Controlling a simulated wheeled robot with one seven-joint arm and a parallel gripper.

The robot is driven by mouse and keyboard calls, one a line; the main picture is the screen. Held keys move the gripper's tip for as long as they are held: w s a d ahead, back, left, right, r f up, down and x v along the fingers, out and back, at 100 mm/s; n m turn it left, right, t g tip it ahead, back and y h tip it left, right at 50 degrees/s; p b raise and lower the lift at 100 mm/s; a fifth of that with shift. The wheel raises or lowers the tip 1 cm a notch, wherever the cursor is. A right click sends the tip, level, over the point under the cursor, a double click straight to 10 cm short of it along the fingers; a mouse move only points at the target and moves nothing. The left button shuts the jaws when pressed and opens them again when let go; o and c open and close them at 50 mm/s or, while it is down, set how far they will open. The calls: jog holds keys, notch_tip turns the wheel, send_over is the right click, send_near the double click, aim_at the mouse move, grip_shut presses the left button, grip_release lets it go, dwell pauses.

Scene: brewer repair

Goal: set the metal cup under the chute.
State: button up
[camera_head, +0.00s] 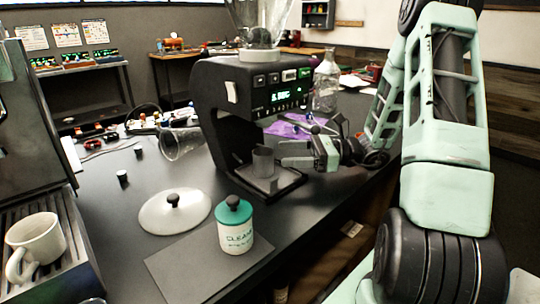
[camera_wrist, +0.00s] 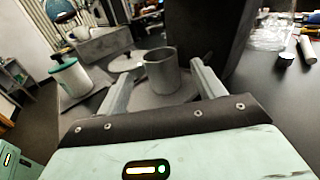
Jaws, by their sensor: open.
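The metal cup (camera_head: 263,162) is a plain grey cylinder. It stands upright on the dark tray (camera_head: 290,182) at the foot of the black grinder (camera_head: 238,100). The chute itself cannot be made out under the grinder's overhanging head. My gripper (camera_head: 282,153) reaches in from the right at cup height. In the wrist view the cup (camera_wrist: 161,72) stands between the two open fingers of my gripper (camera_wrist: 158,84), slightly beyond or level with their tips. I cannot tell whether either finger touches it.
A white canister with a teal lid (camera_head: 235,228) stands on a grey mat (camera_head: 182,266) in front. A white round lid (camera_head: 174,211) lies beside it. A white mug (camera_head: 36,243) sits on the machine at left. A clear glass vessel (camera_head: 182,143) lies left of the grinder.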

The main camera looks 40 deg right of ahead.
jog(key=shift+v, duration=1.65)
